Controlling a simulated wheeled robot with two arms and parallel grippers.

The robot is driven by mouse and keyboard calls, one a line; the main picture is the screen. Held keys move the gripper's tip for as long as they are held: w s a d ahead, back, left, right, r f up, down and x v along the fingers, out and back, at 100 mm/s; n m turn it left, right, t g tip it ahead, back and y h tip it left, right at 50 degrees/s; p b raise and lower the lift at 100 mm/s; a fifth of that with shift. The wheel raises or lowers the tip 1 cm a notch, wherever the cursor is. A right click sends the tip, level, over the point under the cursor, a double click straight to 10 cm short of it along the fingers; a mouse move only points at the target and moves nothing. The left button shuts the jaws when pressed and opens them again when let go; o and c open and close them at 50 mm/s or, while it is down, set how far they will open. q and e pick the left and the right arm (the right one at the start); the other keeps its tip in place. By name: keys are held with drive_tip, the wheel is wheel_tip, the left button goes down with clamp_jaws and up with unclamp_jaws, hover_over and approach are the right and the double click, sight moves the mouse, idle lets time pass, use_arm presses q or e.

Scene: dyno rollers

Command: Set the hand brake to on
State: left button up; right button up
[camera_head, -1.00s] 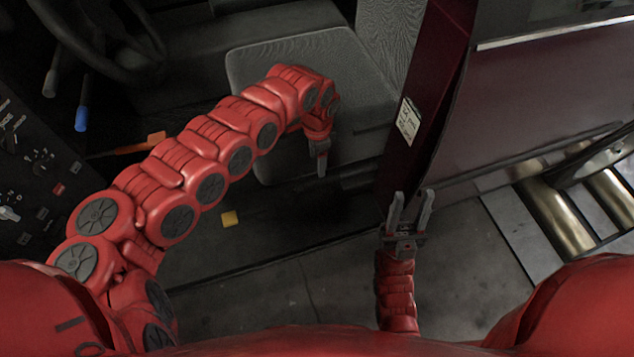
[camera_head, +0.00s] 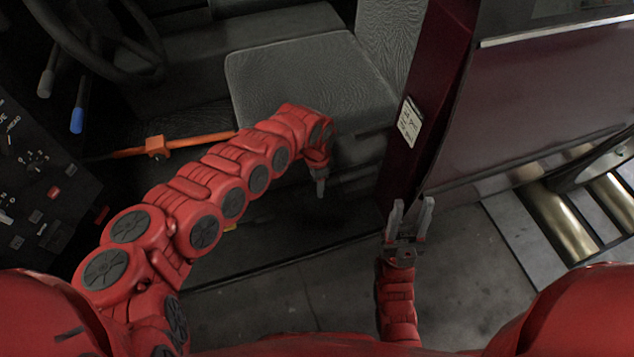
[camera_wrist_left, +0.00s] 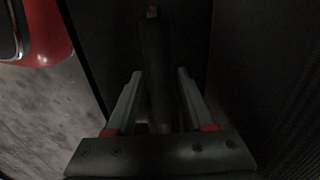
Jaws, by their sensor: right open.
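The hand brake appears to be the dark lever (camera_wrist_left: 157,65) with a small red tip in the left wrist view. It runs lengthwise between the fingers of my left gripper (camera_wrist_left: 158,100). The fingers are apart, with a gap on each side of the lever, so my gripper looks open around it. In the head view my left gripper (camera_head: 320,186) points down at the front edge of the seat, and the lever cannot be made out there. My right gripper (camera_head: 408,218) is open and empty above the floor, beside the dark red door pillar.
A grey seat (camera_head: 290,75) lies beyond my left arm. An orange bar (camera_head: 195,141) runs left of it. A steering wheel (camera_head: 100,45), a blue-tipped lever (camera_head: 78,118) and a switch panel (camera_head: 35,185) are at the left. Metal rollers (camera_head: 560,220) lie at the right.

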use_arm(q)
clamp_jaws()
idle(1.1)
